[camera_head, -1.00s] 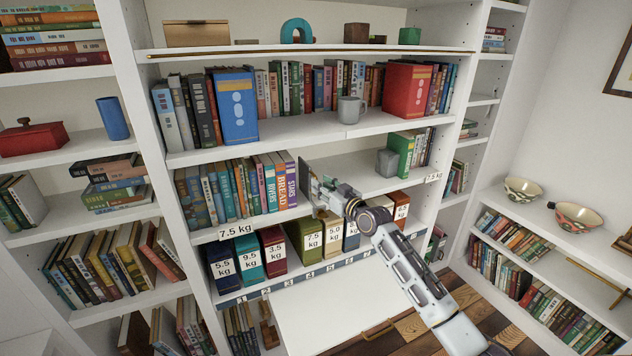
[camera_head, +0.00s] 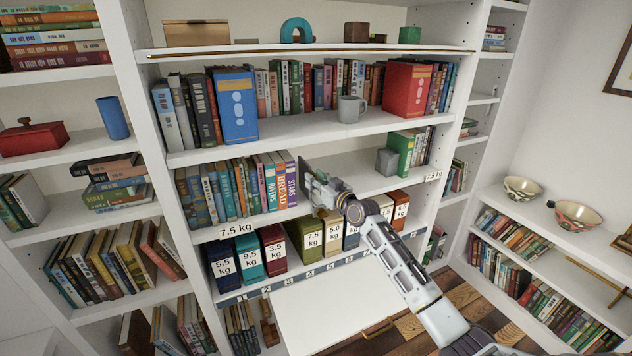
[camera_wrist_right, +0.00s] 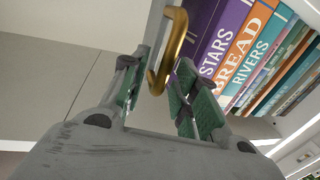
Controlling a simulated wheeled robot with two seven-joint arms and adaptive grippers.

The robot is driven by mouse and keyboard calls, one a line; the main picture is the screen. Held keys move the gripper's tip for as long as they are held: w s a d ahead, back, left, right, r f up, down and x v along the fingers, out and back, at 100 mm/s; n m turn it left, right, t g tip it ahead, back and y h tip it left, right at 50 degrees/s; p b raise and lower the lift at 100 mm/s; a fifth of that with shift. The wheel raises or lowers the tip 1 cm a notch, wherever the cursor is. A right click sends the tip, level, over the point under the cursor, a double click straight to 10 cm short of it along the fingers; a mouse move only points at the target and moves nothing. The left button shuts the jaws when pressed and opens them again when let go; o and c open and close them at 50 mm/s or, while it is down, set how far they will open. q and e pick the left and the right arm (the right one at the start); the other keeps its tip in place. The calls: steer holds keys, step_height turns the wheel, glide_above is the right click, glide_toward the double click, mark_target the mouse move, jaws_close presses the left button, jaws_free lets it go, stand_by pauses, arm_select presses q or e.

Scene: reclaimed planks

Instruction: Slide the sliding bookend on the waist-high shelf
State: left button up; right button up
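The sliding bookend (camera_head: 304,172) is a dark upright plate on the waist-high shelf (camera_head: 345,184), at the right end of a row of books (camera_head: 250,188). In the right wrist view its brass handle (camera_wrist_right: 178,48) shows as a hooked bar beside the purple STARS book. My right gripper (camera_head: 316,184) is right of the bookend, close to it. In the right wrist view its two fingers (camera_wrist_right: 157,95) are apart, with the handle's lower end in the gap near the fingertips. I cannot tell whether they touch it. My left gripper is not in view.
A grey block (camera_head: 387,162) and a green book (camera_head: 402,152) stand farther right on this shelf, with bare shelf between them and the bookend. Weight-labelled boxes (camera_head: 304,236) stand below. A grey mug (camera_head: 350,109) stands on the shelf above.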

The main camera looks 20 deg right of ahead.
jaws_close()
steer(key=shift+a, duration=0.15)
steer(key=shift+s+a+p, duration=0.1)
steer(key=shift+a+p, duration=1.4)
steer(key=shift+a, duration=0.85)
steer(key=shift+o, duration=0.7)
jaws_free()
steer(key=shift+s+d, duration=0.1)
steer(key=shift+s, duration=0.05)
